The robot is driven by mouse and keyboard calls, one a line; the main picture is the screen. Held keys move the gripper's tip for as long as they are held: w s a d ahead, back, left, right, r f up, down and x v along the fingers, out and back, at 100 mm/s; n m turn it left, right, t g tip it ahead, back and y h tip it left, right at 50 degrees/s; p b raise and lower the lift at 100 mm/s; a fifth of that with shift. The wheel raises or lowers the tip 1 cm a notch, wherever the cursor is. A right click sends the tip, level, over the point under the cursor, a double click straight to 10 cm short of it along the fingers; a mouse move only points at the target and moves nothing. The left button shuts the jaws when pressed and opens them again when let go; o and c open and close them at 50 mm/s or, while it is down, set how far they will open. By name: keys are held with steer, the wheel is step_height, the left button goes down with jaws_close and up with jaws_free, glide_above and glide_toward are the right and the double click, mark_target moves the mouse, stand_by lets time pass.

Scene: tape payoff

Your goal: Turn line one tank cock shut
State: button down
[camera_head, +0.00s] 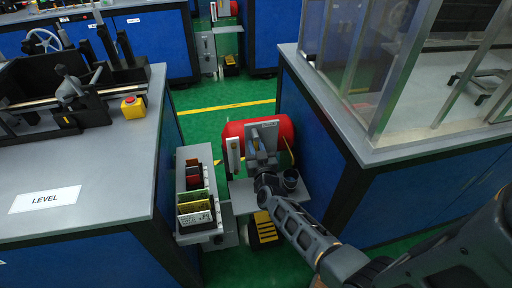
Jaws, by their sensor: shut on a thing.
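A red tank (285,129) lies on its side in the gap between two benches, with a grey upright panel (268,127) in front of it. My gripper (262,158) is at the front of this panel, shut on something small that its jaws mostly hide. From its place on the panel, this looks like the tank cock. A small yellowish part (256,142) shows just above the jaws; I cannot tell whether it belongs to the cock. The cock's angle cannot be made out.
A grey rack (219,238) with coloured cards stands left of the panel. A dark cup (290,179) sits close to the right of my gripper. The left bench (110,170) and right bench (345,140) hem in the gap.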

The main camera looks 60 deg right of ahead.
steer(key=c, duration=1.1)
jaws_free()
steer(key=p+v, duration=0.1)
steer(key=v, duration=0.7)
